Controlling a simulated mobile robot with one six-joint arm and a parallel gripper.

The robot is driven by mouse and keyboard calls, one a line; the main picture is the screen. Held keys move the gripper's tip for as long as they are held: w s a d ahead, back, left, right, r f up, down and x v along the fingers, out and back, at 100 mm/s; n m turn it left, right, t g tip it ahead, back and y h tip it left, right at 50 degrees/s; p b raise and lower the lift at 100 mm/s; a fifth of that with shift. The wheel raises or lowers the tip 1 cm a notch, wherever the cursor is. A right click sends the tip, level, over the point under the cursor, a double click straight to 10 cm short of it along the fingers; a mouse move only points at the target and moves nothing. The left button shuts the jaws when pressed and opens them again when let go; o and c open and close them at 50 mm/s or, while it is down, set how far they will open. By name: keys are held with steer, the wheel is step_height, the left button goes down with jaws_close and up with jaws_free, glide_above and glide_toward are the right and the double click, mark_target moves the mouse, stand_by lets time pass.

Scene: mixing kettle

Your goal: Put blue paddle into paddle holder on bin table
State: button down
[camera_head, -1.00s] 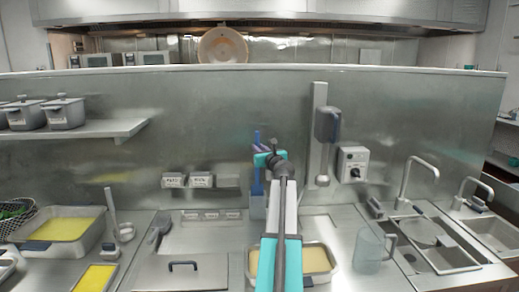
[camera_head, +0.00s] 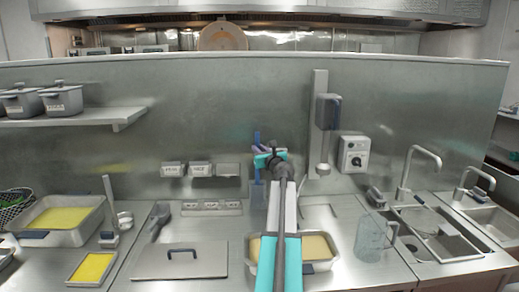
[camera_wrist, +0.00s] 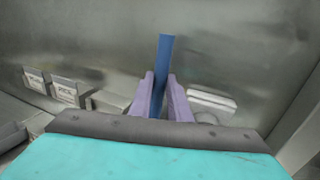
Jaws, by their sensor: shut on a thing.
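The blue paddle (camera_head: 257,138) stands upright near the back wall, its top end showing above my gripper. In the wrist view, the blue paddle's shaft (camera_wrist: 165,68) rises between the two purple fingers of my gripper (camera_wrist: 161,97). My gripper (camera_head: 263,150) is shut on it. A blue-grey, box-like thing (camera_head: 257,196) stands directly below on the bin table (camera_head: 215,222); it may be the paddle holder or the paddle's lower part, and I cannot tell which.
A tray with yellowish contents (camera_head: 326,264) lies under my arm. A lidded bin (camera_head: 180,264) is to the left, a clear jug (camera_head: 372,241) and sink (camera_head: 440,242) to the right. Small labelled boxes (camera_head: 200,169) are on the wall left of the paddle.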

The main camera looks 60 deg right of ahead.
steer(key=shift+f, duration=0.25)
stand_by(0.5)
steer(key=c, duration=1.6)
jaws_free()
steer(key=shift+o, duration=0.6)
steer(key=o, duration=0.4)
steer(key=shift+s, duration=0.15)
steer(key=shift+p+v, duration=0.5)
steer(key=shift+v, duration=2.95)
